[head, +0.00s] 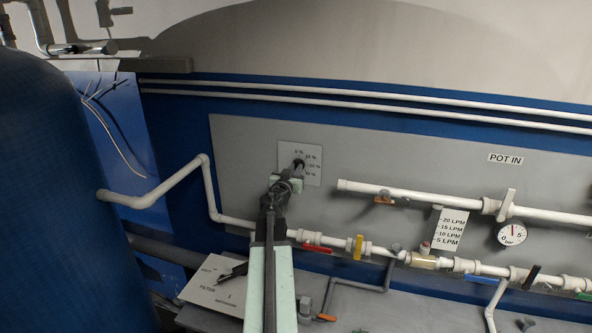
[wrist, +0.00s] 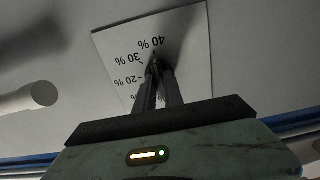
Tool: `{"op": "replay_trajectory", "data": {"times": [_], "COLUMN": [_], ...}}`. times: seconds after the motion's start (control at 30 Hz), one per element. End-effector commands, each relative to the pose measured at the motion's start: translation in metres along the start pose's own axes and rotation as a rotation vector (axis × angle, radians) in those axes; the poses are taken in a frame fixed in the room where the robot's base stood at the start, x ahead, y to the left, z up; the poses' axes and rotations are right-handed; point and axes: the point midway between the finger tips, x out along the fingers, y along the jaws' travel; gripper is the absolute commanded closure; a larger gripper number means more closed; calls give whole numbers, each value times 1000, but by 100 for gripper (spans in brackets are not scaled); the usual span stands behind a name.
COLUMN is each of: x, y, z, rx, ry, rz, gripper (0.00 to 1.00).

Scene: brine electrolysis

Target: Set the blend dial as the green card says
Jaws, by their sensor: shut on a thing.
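The blend dial's white plate (head: 286,150) is on the grey wall panel, with percent marks around a dark knob (head: 298,163). The plate also shows upside down in the wrist view (wrist: 190,55), where 20 %, 30 % and 40 % can be read. My gripper (head: 297,168) reaches up to the plate and is shut on the knob. In the wrist view the fingertips (wrist: 157,68) meet at the dial and mostly hide the knob, so I cannot tell where its pointer stands. I cannot make out a green card in either view.
White pipes with valves (head: 358,246) run right of the dial, with a flow scale (head: 450,229) and a pressure gauge (head: 511,234). A white plate marked FILTER (head: 215,285) lies at lower left. A large blue tank (head: 60,200) fills the left side.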

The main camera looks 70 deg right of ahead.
Motion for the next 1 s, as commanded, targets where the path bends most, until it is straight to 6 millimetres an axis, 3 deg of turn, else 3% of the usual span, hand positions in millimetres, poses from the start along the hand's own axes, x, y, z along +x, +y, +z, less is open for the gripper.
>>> {"op": "replay_trajectory", "data": {"times": [0.03,0.07,0.13,0.53,0.9,1.0], "x": [0,0,0,-6,-72,-79], "y": [0,0,0,0,1,0], "z": [0,0,0,0,0,0], "rx": [3,3,2,0,1,1], "ry": [0,0,0,0,0,0], "rz": [0,0,0,-1,-1,0], "gripper": [100,82,65,65,65,65]}}
